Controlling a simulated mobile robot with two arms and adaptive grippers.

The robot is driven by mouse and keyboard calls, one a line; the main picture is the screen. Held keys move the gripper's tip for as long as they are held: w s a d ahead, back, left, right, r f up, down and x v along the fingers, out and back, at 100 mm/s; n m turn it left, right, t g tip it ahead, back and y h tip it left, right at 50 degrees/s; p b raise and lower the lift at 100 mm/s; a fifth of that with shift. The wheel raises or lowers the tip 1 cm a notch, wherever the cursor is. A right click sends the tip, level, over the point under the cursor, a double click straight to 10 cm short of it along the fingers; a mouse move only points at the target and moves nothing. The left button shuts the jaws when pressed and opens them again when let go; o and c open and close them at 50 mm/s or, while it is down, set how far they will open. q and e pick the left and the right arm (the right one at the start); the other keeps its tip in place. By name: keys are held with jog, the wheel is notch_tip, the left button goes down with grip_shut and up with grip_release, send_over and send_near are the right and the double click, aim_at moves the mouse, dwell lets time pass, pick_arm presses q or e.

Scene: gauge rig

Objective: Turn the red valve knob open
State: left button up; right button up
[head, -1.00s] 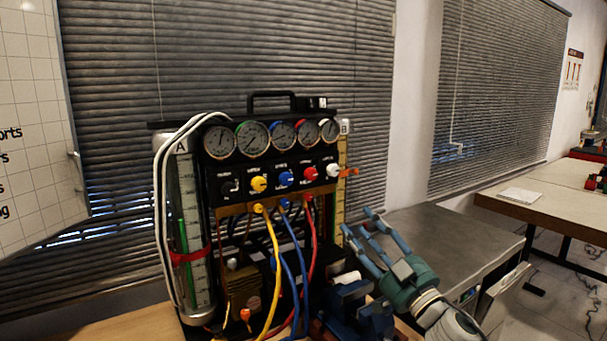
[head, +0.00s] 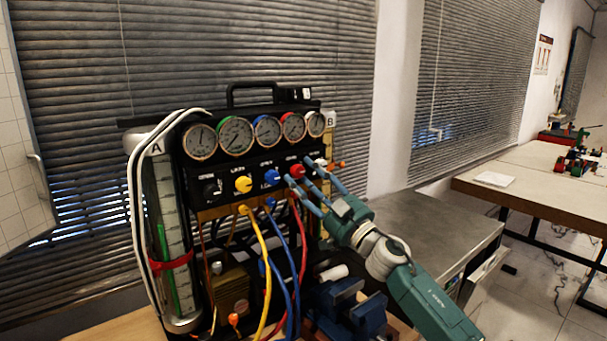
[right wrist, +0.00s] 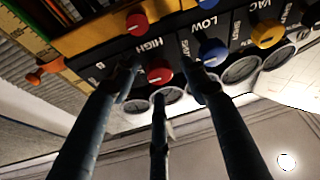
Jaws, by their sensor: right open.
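The red valve knob (head: 296,170) sits on the black panel of the gauge rig, right of the blue knob (head: 271,177) and below the gauges. My left gripper is not in view.
The yellow knob (head: 243,184) and a white knob (head: 321,163) share the knob row. Yellow, blue and red hoses (head: 262,262) hang below. An orange lever (right wrist: 48,70) sticks out beside the panel. A blue vise (head: 335,301) stands below my right arm.

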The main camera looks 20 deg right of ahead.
jog(key=shift+w+a+r, duration=0.1)
jog(key=shift+w+a, duration=0.05)
jog(key=shift+w, duration=0.15)
jog(key=shift+c, duration=1.3)
jog(key=c, duration=0.8)
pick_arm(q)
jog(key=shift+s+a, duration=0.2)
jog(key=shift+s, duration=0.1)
pick_arm(e)
jog(key=shift+c, duration=0.2)
